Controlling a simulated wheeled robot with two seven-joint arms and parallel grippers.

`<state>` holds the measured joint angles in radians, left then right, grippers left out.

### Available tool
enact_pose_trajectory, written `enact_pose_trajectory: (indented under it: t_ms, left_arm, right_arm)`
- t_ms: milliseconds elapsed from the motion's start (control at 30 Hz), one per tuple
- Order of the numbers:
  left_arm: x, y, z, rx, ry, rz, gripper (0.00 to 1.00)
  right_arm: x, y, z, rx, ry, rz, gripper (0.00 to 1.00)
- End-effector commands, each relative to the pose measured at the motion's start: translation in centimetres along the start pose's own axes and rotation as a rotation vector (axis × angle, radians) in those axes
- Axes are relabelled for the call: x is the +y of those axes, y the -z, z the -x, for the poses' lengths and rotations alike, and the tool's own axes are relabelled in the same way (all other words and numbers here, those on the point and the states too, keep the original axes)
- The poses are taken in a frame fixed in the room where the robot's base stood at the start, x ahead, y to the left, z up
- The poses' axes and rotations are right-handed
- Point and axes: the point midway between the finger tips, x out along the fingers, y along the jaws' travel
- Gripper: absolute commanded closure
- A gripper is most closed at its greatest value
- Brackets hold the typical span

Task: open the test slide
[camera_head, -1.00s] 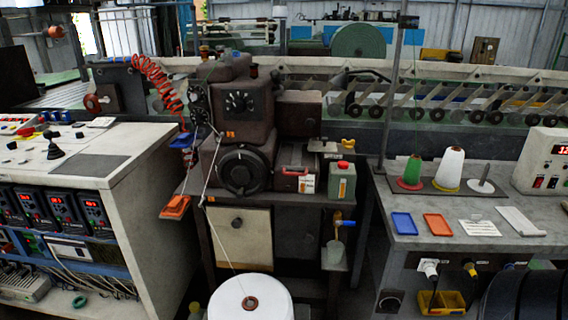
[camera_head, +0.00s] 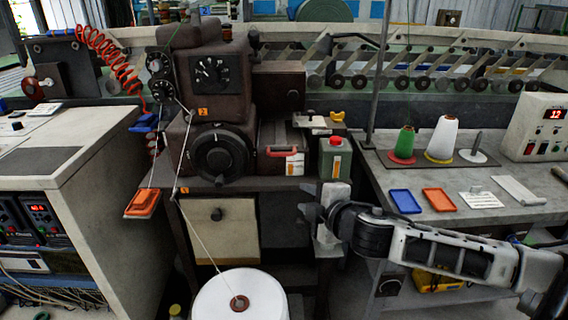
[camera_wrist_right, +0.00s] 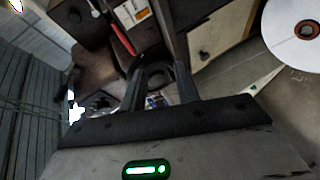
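The brown machine (camera_head: 209,75) stands at the centre on a dark bench, with a dial and a large black handwheel (camera_head: 221,153). A box with a red handle (camera_head: 283,151) and a small metal plate (camera_head: 311,122) beside a yellow knob (camera_head: 337,116) are at its right. I cannot tell for sure which part is the test slide. My right gripper (camera_head: 314,212) is in front of the bench's right end, below the green bottle. Its two fingers stand apart and empty in the right wrist view (camera_wrist_right: 159,80). The red handle (camera_wrist_right: 122,36) shows beyond them. My left gripper is out of view.
A green bottle with a red cap (camera_head: 335,158) stands at the bench's right edge. The right table holds thread cones (camera_head: 443,138), a blue tray (camera_head: 405,201) and an orange tray (camera_head: 438,200). A white spool (camera_head: 240,296) is low in front, its thread running up.

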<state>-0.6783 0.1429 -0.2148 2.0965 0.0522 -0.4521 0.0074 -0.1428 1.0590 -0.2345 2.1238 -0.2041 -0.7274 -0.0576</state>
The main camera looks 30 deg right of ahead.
Motion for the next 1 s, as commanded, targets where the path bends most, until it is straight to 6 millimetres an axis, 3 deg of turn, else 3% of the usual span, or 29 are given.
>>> enact_pose_trajectory:
  t_ms: [33,100,200,467,1000]
  left_arm:
    - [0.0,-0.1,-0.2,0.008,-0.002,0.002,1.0]
    - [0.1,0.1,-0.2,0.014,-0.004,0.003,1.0]
    - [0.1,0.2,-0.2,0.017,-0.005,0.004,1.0]
    - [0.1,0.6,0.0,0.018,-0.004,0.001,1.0]
    - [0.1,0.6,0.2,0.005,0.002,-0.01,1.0]
  right_arm:
    - [1.9,-0.3,-0.2,-0.008,-0.042,0.062,0.68]
    - [3.9,-0.7,-0.2,-0.021,-0.081,0.117,0.68]
    - [5.3,-0.8,-0.3,-0.031,-0.109,0.153,0.68]
    - [6.1,-0.8,-2.8,-0.034,-0.116,0.153,0.68]
    - [7.1,-1.1,-13.2,-0.032,-0.112,0.153,0.68]
